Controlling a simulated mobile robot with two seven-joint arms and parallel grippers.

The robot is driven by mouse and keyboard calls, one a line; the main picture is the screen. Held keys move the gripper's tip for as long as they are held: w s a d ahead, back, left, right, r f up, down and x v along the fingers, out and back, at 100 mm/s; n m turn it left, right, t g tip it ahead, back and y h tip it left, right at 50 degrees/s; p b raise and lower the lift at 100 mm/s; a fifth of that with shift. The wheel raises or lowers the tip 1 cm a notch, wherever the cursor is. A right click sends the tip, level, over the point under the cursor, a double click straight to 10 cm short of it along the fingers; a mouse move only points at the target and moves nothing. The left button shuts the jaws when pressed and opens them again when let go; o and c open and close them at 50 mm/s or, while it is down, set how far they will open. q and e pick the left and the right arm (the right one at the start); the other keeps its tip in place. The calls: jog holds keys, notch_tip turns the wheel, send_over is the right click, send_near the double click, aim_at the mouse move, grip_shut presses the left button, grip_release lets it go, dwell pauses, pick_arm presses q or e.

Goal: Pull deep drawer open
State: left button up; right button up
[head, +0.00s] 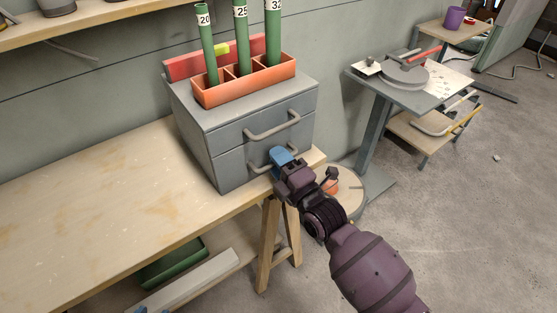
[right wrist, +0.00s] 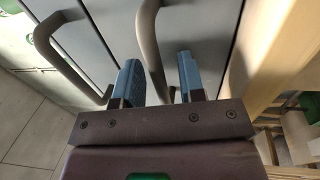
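The grey drawer unit (head: 195,125) stands on the workbench, with an upper drawer and a lower, deeper drawer (head: 232,168), both flush with the front. The lower drawer has a curved bar handle (head: 256,170), partly hidden by my right gripper (head: 280,156). In the right wrist view, the blue fingers of my right gripper (right wrist: 160,80) are apart, on either side of that handle (right wrist: 149,40), with visible gaps. The upper handle (head: 272,127) is free; it also shows in the right wrist view (right wrist: 62,60). Two small blue tips at the head view's bottom edge look like my left gripper (head: 153,310).
An orange-red holder (head: 245,84) with green tubes (head: 240,40) stands on top of the unit. The bench top (head: 90,200) is clear to the left. A trestle leg (head: 270,240) and a round wooden disc (head: 345,190) are near my right arm. A grey stand (head: 375,125) is at right.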

pick_arm(q)
jog(key=shift+s, duration=0.1)
pick_arm(e)
jog(key=c, duration=0.6)
pick_arm(q)
jog(key=shift+s+a+f, duration=0.2)
jog(key=shift+s+f, duration=0.15)
jog(key=shift+s, duration=0.1)
pick_arm(e)
grip_shut()
pick_arm(q)
jog(key=shift+a, duration=0.1)
